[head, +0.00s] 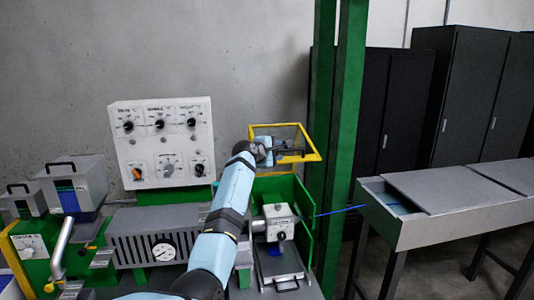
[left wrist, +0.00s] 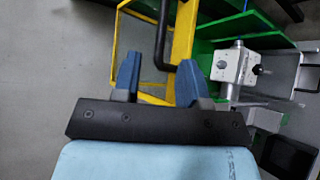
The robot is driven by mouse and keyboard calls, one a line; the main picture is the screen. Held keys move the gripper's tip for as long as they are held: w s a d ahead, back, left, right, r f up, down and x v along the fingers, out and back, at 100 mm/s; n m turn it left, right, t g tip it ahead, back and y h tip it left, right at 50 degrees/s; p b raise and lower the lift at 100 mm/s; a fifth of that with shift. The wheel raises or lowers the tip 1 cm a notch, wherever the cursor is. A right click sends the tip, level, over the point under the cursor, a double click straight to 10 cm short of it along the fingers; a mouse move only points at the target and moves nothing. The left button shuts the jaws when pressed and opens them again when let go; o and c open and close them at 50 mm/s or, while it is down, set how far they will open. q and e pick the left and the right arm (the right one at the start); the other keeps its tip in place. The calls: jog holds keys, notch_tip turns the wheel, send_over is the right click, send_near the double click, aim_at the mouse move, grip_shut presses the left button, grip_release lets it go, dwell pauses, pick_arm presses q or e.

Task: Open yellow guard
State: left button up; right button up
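The yellow guard (head: 314,148) is a yellow frame with a see-through panel. It stands tilted up above the green machine in the head view, and its frame also shows in the left wrist view (left wrist: 184,38). A bent black handle (left wrist: 163,30) is on the guard. My left gripper (head: 284,151) is at the guard in the head view. In the left wrist view its blue fingers (left wrist: 158,78) are apart, with the handle's bend between or just beyond them. Contact cannot be told. My right gripper is not in view.
A white knob panel (head: 160,145) stands behind the bench, left of my arm. A green post (head: 345,100) rises just right of the guard. A white-grey device (head: 279,222) sits in the green housing below. A blue cable (head: 340,210) runs right to a grey table (head: 440,228).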

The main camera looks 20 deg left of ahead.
pick_arm(q)
jog(key=v, duration=0.5)
jog(key=shift+s+r+b, duration=0.1)
jog(key=shift+s+b, duration=0.1)
jog(key=shift+b, duration=0.2)
jog(key=s+d+f+m+g+y, duration=0.1)
jog(key=s+f+m, duration=0.2)
jog(key=s+f, duration=0.5)
jog(key=s+d+f+m+y, duration=0.1)
jog(key=s+f+m, duration=0.3)
jog(key=f, duration=0.9)
jog(key=s+d+f+m+g+y, duration=0.1)
jog(key=s+f+m, duration=0.1)
jog(key=s+f, duration=0.65)
jog(key=s+d+f+m+h, duration=0.1)
jog(key=s+d+f+m, duration=0.3)
jog(key=s, duration=0.7)
jog(key=s+d+f+m+g+h, duration=0.1)
jog(key=s+d+f+m, duration=0.2)
jog(key=s+f, duration=0.3)
jog(key=s+d+f+m, duration=0.4)
jog(key=s+f+m, duration=0.1)
jog(key=s, duration=1.2)
jog(key=shift+d+f+g+h, duration=0.15)
jog(key=shift+d+g+h, duration=0.15)
jog(key=shift+g+h, duration=0.1)
jog(key=shift+s, duration=0.1)
